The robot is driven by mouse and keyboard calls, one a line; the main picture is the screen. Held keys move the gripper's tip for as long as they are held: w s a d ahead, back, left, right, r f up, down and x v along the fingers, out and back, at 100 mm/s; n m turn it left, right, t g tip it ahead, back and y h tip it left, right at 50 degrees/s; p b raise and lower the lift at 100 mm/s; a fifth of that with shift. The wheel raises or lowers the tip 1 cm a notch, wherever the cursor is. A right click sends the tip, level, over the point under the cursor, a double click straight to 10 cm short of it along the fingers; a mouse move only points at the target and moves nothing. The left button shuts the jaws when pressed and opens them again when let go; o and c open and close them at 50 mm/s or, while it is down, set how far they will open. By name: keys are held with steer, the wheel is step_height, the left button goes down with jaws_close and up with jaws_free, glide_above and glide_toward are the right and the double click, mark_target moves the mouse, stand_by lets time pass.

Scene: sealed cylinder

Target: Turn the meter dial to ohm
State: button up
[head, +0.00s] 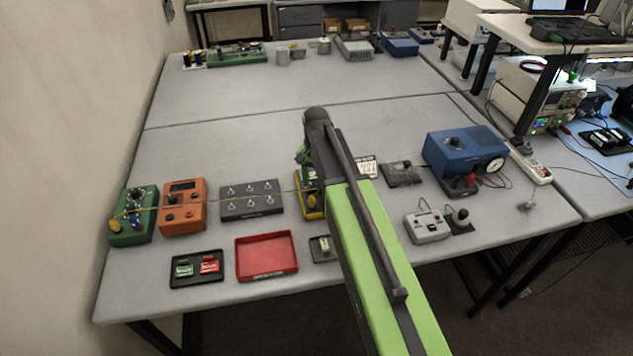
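A yellow-edged device (309,203), which looks like the meter, lies on the near table, mostly hidden behind my green and black arm. Its dial and markings cannot be made out. An orange box (183,207) to its left has a dark display and knobs; I cannot read any ohm mark on it. My arm reaches up from the bottom right to a dark joint above the yellow device. A bit of green shows just left of the arm below that joint. My gripper itself cannot be seen; the arm hides that area.
A grey switch panel (251,201) sits left of the meter, a green board (135,216) at far left. A blue box (465,152) stands right. The table's middle is clear.

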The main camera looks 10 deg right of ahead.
mark_target(316, 185)
step_height(316, 185, up, 17)
steer(key=p, duration=1.7)
steer(key=shift+r, duration=0.2)
